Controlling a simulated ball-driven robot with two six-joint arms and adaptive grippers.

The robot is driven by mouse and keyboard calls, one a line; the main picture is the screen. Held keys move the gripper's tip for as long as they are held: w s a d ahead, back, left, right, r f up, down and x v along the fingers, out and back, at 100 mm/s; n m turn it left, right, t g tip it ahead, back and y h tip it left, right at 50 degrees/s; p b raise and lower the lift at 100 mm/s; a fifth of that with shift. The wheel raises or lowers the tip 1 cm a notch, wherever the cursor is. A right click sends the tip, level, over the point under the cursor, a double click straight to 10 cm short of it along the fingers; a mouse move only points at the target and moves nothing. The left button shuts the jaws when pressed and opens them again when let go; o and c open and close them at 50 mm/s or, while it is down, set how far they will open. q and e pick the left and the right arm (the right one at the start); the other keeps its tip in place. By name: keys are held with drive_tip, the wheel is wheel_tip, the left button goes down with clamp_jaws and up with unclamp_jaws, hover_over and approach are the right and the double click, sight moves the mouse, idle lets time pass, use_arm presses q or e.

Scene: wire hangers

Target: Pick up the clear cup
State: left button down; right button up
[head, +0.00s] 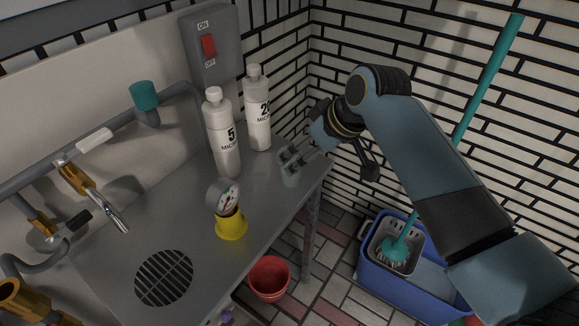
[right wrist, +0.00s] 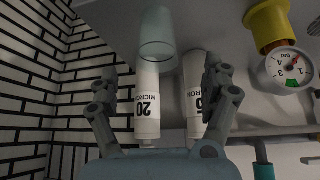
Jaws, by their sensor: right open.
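The clear cup (head: 290,176) is see-through and stands near the right edge of the metal counter (head: 185,215). In the right wrist view the cup (right wrist: 157,38) shows at the top, just beyond the fingertips and roughly centred between them. My right gripper (head: 292,158) is at the cup, its fingers apart; in the head view they partly overlap the cup. In the right wrist view my right gripper (right wrist: 160,80) is open with nothing clasped. Whether a finger touches the cup, I cannot tell. My left gripper is not in view.
Two white bottles, marked 20 (head: 257,110) and 5 (head: 222,135), stand close to the gripper. A gauge on a yellow base (head: 231,225) is nearer the front. Below are a red bucket (head: 268,278) and a blue mop bucket (head: 375,282). Pipes line the left wall.

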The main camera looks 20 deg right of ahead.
sight(295, 158)
drive_tip(key=x, duration=0.6)
drive_tip(key=shift+w+d+b, duration=0.1)
drive_tip(key=shift+w+b, duration=0.2)
drive_tip(key=shift+w, duration=0.05)
drive_tip(key=c, duration=0.9)
drive_tip(key=shift+r, duration=0.1)
drive_tip(key=shift+c, duration=0.2)
